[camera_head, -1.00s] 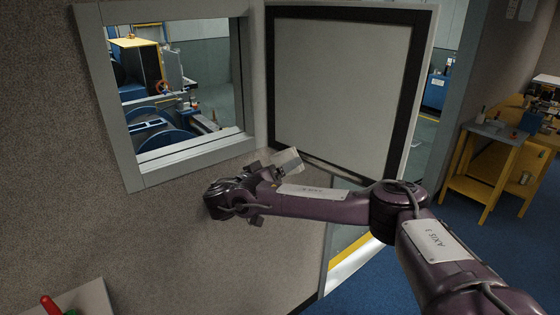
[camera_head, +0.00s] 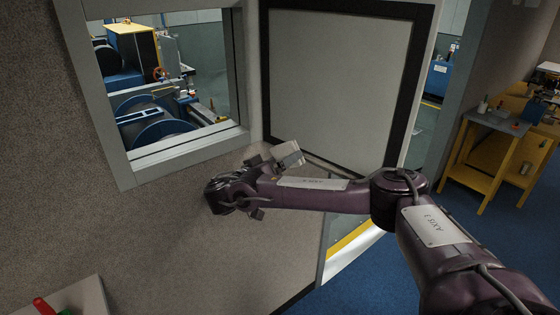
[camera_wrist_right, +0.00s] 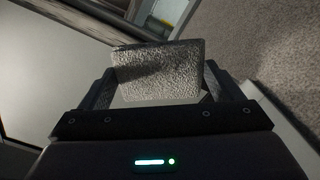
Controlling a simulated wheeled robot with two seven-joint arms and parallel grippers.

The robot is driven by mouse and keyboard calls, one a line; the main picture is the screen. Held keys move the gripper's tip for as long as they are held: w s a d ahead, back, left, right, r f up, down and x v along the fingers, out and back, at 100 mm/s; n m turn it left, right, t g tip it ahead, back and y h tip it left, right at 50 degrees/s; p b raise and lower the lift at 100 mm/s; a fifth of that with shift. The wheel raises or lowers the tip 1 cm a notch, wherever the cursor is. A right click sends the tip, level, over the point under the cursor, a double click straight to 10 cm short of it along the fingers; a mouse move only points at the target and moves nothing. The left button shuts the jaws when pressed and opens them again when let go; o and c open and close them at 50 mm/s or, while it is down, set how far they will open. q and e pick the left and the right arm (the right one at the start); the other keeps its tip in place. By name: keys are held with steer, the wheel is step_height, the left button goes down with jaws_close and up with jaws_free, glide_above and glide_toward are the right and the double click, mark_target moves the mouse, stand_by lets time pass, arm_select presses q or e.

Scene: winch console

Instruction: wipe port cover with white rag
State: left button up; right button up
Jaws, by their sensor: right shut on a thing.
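The port cover seems to be the large pale panel (camera_head: 340,75) with a black border, standing upright beside the window. It also shows in the right wrist view (camera_wrist_right: 30,80), at the left. My right gripper (camera_head: 275,160) is at the panel's lower left corner, shut on the white rag (camera_head: 288,153). In the right wrist view the rag (camera_wrist_right: 155,75) looks like a grey-white textured block between the two fingers. I cannot tell whether the rag touches the panel. My left gripper is not in view.
A framed window (camera_head: 165,80) with blue and yellow machinery behind it is at the left. A speckled grey wall (camera_head: 150,230) lies below. A white surface with a red-handled object (camera_head: 42,306) is at the lower left. A yellow workbench (camera_head: 490,150) stands at the right.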

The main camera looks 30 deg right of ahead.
steer(key=shift+w+d+b, duration=0.15)
steer(key=shift+d+b, duration=0.3)
steer(key=shift+d, duration=0.25)
steer(key=shift+w+d, duration=0.1)
steer(key=shift+d, duration=0.25)
